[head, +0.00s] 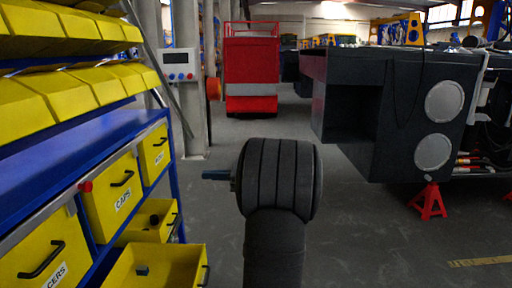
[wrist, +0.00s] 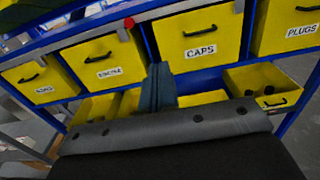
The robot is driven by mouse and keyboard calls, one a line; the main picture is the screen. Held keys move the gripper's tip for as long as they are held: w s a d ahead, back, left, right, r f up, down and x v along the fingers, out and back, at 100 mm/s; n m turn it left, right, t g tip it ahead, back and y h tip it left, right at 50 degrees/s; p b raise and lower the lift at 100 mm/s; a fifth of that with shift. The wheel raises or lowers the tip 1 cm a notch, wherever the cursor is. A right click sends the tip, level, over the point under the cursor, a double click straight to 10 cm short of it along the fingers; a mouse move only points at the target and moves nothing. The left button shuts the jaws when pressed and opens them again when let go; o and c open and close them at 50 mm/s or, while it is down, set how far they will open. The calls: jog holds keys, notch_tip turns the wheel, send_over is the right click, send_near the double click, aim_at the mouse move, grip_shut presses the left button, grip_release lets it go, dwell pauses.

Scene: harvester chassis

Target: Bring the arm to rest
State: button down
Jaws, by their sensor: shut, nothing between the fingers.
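My arm stands in the middle of the head view, its dark, ribbed wrist part upright above the floor. My gripper (head: 216,174) points left from it, toward the drawer rack, with clear air between. In the wrist view my gripper (wrist: 158,84) shows as two narrow blue-grey fingers closed together, with nothing between them. Behind them is the yellow drawer labelled CAPS (wrist: 198,36); it also shows in the head view (head: 104,202).
A blue rack (head: 60,148) with yellow drawers and bins lines the left side. Lower drawers (head: 176,262) stand open, with small dark parts inside. A dark chassis (head: 400,110) on red stands (head: 428,203) is at right. A red cabinet (head: 251,70) stands behind.

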jog(key=a, duration=0.5)
jog(key=shift+a, duration=0.35)
dwell(1.1)
